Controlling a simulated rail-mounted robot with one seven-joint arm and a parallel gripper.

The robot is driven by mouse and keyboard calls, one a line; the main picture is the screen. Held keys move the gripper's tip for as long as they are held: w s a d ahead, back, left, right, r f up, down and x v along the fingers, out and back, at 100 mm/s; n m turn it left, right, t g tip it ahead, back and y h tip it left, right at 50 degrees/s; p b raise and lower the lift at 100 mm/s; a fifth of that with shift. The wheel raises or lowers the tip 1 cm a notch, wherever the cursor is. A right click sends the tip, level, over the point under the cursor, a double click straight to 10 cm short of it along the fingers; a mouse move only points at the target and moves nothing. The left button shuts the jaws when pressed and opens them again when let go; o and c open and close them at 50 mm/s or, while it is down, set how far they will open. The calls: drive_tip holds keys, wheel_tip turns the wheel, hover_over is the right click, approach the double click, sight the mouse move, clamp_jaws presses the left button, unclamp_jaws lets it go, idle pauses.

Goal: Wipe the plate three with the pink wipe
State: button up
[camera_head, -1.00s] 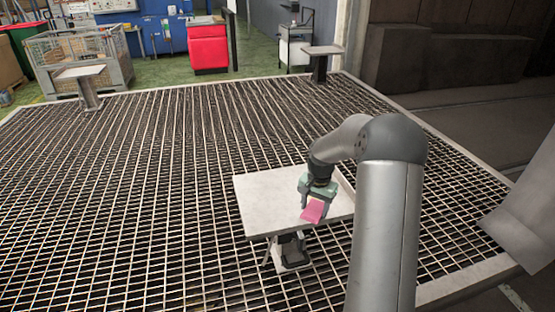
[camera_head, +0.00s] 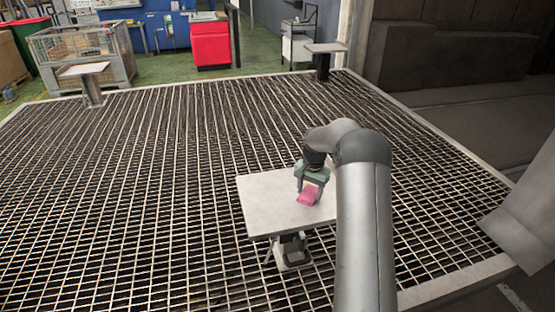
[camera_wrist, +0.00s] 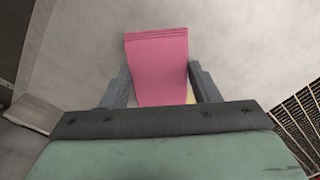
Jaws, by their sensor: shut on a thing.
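The pink wipe (camera_head: 309,194) is held in my gripper (camera_head: 310,186) over the right part of a pale flat plate (camera_head: 265,204) on a stand. I see no number on this plate, so I cannot tell if it is plate three. In the wrist view the wipe (camera_wrist: 158,68) is a folded pink block between the two grey fingers of my gripper (camera_wrist: 163,90), its far end sticking out past them. The pale plate (camera_wrist: 85,55) lies below it. Whether the wipe touches the plate cannot be told. My arm hides the plate's right part.
Two more small plates on posts stand at the grating's far edge, one at left (camera_head: 84,70) and one at right (camera_head: 325,48). A wire crate (camera_head: 80,57) and a red cabinet (camera_head: 209,45) are behind. The grating (camera_head: 130,190) left of the near plate is clear.

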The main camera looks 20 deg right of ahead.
drive_tip(key=shift+w+d+r+p, duration=0.15)
drive_tip(key=shift+w+p, duration=0.85)
drive_tip(key=shift+w, duration=1.15)
drive_tip(key=shift+w+d+f+p, duration=0.1)
drive_tip(key=shift+w+p, duration=0.85)
drive_tip(key=shift+w, duration=1.15)
drive_tip(key=shift+w+r, duration=0.15)
drive_tip(key=shift+r, duration=0.2)
drive_tip(key=shift+r+p, duration=0.4)
drive_tip(key=shift+r, duration=0.8)
drive_tip(key=shift+r+p, duration=1.7)
drive_tip(key=shift+r, duration=0.85)
